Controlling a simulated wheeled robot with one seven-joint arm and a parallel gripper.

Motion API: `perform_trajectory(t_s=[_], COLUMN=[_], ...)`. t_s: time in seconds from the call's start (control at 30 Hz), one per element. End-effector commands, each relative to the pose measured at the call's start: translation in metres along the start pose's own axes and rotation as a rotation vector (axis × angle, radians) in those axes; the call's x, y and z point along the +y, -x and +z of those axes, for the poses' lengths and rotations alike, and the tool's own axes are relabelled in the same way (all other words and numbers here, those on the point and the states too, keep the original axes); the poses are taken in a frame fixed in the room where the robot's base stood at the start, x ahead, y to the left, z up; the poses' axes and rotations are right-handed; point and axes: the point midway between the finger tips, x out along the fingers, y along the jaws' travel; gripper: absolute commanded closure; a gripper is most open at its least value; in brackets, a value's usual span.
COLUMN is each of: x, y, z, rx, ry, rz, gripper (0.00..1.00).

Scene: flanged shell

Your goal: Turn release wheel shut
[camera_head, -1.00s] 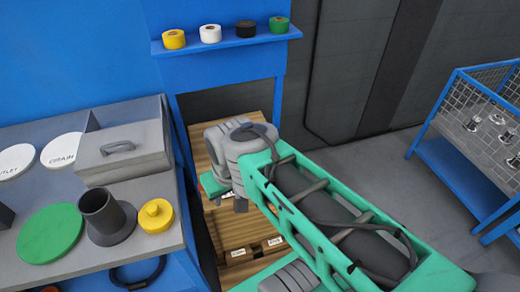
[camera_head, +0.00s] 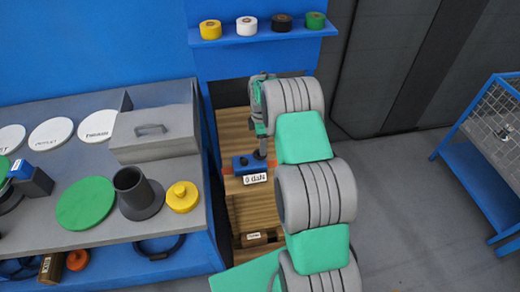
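I cannot make out a release wheel for certain. A small blue device (camera_head: 242,166) with dark knob-like parts on top sits at the wooden crate stack, with a white label (camera_head: 255,179) reading "0 daN" at its front. My gripper (camera_head: 262,142) is at the end of my green and grey arm, pointing down just above this device. Its fingertips are small and partly hidden, so I cannot tell whether they touch the device or are open or shut. A grey flanged cylinder (camera_head: 138,208) stands upright on the bench at left, apart from my gripper.
The grey bench (camera_head: 75,262) holds a green disc (camera_head: 86,203), a yellow capped part (camera_head: 182,196), a grey lidded box (camera_head: 155,133) and white labelled discs. A blue shelf (camera_head: 262,38) with tape rolls is behind. A blue mesh cart (camera_head: 480,170) stands right, with clear floor before it.

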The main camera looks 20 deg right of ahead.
Motion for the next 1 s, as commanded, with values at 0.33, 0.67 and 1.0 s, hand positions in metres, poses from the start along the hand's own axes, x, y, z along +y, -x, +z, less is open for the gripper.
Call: perform_trajectory(t_s=[0.33, 0.67, 1.0], x=[0.000, -0.001, 0.000], y=[-0.054, -0.057, -0.057], z=[-0.001, -0.001, -0.001], rx=[0.000, 0.000, 0.000], ry=[0.000, -0.001, -0.001], rz=[0.000, 0.000, 0.000], gripper=[0.25, 0.31, 0.59])
